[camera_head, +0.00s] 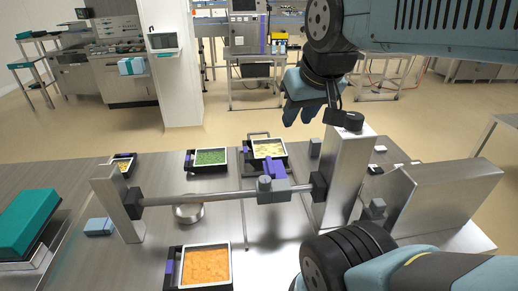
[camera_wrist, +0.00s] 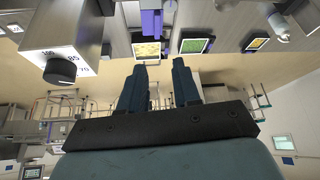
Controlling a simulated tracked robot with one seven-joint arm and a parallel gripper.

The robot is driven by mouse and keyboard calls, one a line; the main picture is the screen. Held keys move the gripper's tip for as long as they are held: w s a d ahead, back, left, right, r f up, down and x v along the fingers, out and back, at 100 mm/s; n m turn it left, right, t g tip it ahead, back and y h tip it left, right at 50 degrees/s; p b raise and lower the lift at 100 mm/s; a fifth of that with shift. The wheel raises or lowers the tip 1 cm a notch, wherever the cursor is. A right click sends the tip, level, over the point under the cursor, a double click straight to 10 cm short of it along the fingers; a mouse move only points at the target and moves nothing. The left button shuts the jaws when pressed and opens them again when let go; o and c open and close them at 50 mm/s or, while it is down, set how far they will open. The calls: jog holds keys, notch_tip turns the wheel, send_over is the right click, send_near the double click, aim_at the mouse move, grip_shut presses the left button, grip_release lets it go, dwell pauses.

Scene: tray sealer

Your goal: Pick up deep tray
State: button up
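Several dark-rimmed trays with food stand on the metal worktop (camera_head: 60,188): one with green food (camera_head: 210,157), one with pale yellow food (camera_head: 268,149), one with orange food (camera_head: 206,266) in front, and a small one (camera_head: 123,163) at the left. I cannot tell which is the deep tray. In the wrist view the yellow tray (camera_wrist: 148,50) and green tray (camera_wrist: 193,45) show at the top, beyond my fingers. My gripper (camera_head: 300,116) is raised behind the worktop, apart from every tray. In the wrist view its two fingers (camera_wrist: 161,72) stand apart with nothing between them.
A metal frame with a horizontal bar (camera_head: 220,197) crosses the worktop between the front and back trays. Its right post (camera_head: 345,175) stands near my arm. A teal box (camera_head: 25,222) is at the left, with a small blue block (camera_head: 98,227) near it. A white column (camera_head: 178,75) stands behind.

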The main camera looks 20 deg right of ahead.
jog(key=shift+w, duration=0.15)
jog(key=m+g, duration=0.1)
jog(key=m, duration=0.1)
send_over(245, 150)
jog(key=s, duration=0.5)
notch_tip(245, 150, down, 24)
jog(key=f, duration=0.1)
jog(key=shift+h, duration=0.4)
jog(key=x, duration=1.2)
jog(key=shift+w+a+f, duration=0.2)
jog(key=shift+a+f, duration=0.1)
jog(key=shift+f, duration=0.1)
jog(key=shift+f, duration=0.25)
